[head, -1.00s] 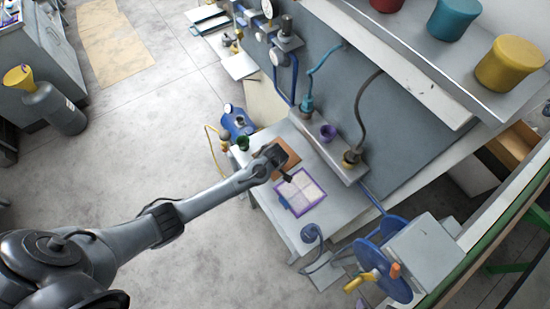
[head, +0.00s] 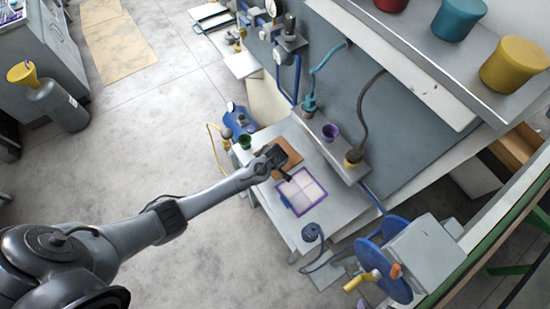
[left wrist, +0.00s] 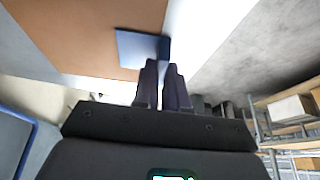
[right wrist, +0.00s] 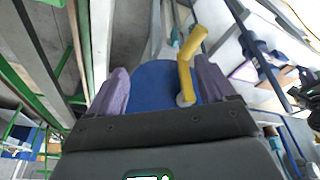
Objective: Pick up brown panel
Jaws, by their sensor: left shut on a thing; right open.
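The brown panel (head: 291,152) lies on the grey workbench beside a purple-rimmed tray (head: 300,191). It fills the upper left of the left wrist view (left wrist: 80,30). My left gripper (head: 281,172) is at the panel's edge on the tray side. In the left wrist view its fingertips (left wrist: 164,68) are close together on a small blue-grey piece (left wrist: 140,48) at the panel's edge. I cannot tell whether the panel is lifted.
A blue reel (head: 385,270) with a yellow handle (head: 360,281) stands at the bench's near right end; it shows behind the right gripper's fingers (right wrist: 150,85). Flexible hoses rise behind the bench.

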